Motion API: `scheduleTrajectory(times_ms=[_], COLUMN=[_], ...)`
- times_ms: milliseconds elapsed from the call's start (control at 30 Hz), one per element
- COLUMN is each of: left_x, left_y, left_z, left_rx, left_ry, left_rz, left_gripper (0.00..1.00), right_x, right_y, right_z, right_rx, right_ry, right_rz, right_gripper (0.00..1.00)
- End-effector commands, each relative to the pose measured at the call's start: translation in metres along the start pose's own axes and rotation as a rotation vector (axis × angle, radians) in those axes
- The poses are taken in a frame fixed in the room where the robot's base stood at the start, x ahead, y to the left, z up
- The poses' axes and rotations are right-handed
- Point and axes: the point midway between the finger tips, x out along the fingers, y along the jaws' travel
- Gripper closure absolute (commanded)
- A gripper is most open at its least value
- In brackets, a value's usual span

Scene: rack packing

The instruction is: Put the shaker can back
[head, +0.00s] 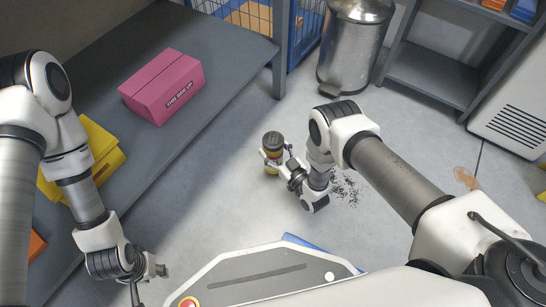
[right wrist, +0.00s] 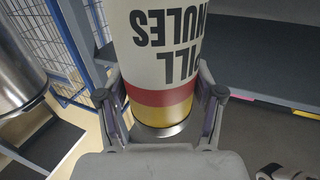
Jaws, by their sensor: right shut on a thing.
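The shaker can (head: 273,139) shows its grey holed end up in the head view, above the floor area near the shelf's front. My right gripper (head: 273,157) is shut on it, with a finger on each side. In the right wrist view the can (right wrist: 168,50) has a cream body with upside-down black lettering, then red and yellow bands and a metal rim; the fingers (right wrist: 160,112) flank it. I cannot tell the can's height over the floor. My left gripper (head: 148,280) is empty at the lower left, its fingers apart.
A grey shelf (head: 215,65) at left bears a pink box (head: 163,86) and a yellow box (head: 104,148). A steel bin (head: 352,45) and a blue wire cage (head: 305,28) stand behind. Dark granules (head: 345,188) and a brown stain (head: 466,178) lie on the floor. Another grey shelf (head: 430,72) is back right.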

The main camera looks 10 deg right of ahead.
Motion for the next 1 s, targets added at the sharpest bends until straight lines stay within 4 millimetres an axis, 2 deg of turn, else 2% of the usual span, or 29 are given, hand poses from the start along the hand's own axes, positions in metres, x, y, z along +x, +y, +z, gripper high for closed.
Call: scheduleTrajectory(times_ms=[33, 100, 467, 500, 533, 567, 933, 1000], left_x=[0.012, 0.019, 0.019, 0.018, 0.018, 0.018, 0.013, 0.007], left_y=[0.000, 0.000, -0.001, -0.001, -0.001, -0.001, -0.001, 0.000], left_z=[0.000, -0.001, -0.001, -0.001, -0.001, -0.001, -0.001, -0.001], left_rx=[-0.002, -0.003, -0.004, -0.004, -0.004, -0.004, -0.004, -0.003], left_ry=[0.001, 0.002, 0.003, 0.003, 0.003, 0.003, 0.002, 0.002], left_rz=[0.000, 0.000, 0.000, 0.000, 0.000, 0.000, 0.000, 0.000], left_gripper=[0.60, 0.60, 0.60, 0.60, 0.60, 0.60, 0.60, 0.60], right_x=[0.000, 0.000, 0.000, 0.000, 0.000, 0.000, 0.000, -0.010], right_y=[0.000, 0.000, 0.000, 0.000, 0.000, 0.000, 0.000, 0.000], right_z=[0.016, 0.025, 0.028, 0.027, 0.027, 0.027, 0.021, 0.021], right_rx=[0.000, 0.000, 0.001, 0.001, 0.001, 0.001, 0.001, 0.002], right_ry=[0.001, 0.002, 0.001, -0.001, -0.001, -0.001, -0.001, -0.004], right_rz=[0.000, 0.000, 0.000, 0.000, 0.000, 0.000, 0.000, 0.001], right_gripper=[0.89, 0.89, 0.89, 0.23, 0.12, 0.08, 0.08, 0.08])
